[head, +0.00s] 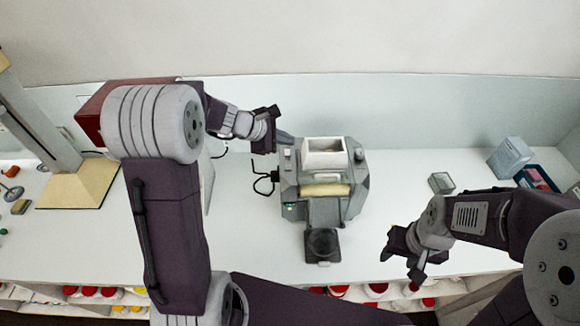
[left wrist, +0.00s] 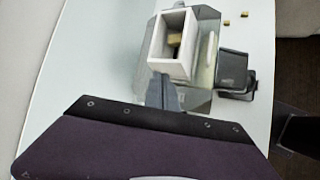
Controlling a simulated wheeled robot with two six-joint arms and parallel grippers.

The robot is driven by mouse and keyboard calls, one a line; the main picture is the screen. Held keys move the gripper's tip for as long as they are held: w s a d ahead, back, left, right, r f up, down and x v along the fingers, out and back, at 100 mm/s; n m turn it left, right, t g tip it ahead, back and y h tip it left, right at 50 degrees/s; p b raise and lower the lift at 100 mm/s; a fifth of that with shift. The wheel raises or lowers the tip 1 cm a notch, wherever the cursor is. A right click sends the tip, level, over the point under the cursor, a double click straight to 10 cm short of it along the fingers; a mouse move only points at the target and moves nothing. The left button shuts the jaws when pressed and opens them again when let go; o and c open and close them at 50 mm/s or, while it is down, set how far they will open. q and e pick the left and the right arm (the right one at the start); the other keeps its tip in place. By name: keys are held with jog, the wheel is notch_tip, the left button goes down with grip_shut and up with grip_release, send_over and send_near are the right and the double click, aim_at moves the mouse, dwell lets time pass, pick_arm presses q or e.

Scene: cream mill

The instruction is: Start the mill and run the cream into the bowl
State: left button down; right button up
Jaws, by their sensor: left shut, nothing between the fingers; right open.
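The grey mill (head: 352,190) stands in the middle of the bench, with a white open hopper (head: 323,153) on top and a pale yellow roller across its front. The hopper in the left wrist view (left wrist: 160,48) holds tan pieces (left wrist: 175,40). A small green light (head: 290,206) shows on the mill's left front. A dark round dish on a square base (head: 322,245) sits before the mill's front outlet; I cannot tell if it is the bowl. My left gripper (head: 287,138) is shut and empty at the mill's upper left, by the hopper. My right gripper (head: 400,266) is open and empty, right of the dish.
A small grey box (head: 441,183), a light grey container (head: 510,157) and a blue tray (head: 537,178) are on the right. Red-lidded jars (head: 376,289) line the shelf below. Bench between mill and small box is clear.

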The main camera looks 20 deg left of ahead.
pick_arm(q)
jog(key=b, duration=0.4)
send_over(285, 168)
jog(key=f, duration=0.5)
jog(key=shift+s+a, duration=0.1)
jog(key=shift+s, duration=0.1)
notch_tip(285, 168, down, 2)
jog(key=shift+w+f+b, duration=0.15)
jog(key=shift+f+b, duration=0.1)
jog(key=shift+b, duration=0.8)
jog(key=shift+w+d+f+b, duration=0.1)
jog(key=shift+d+f+b, duration=0.15)
jog(key=shift+f+b, duration=0.15)
jog(key=shift+r, duration=0.1)
jog(key=shift+a+r, duration=0.1)
jog(key=shift+a, duration=0.05)
jog(key=shift+f+b, duration=0.45)
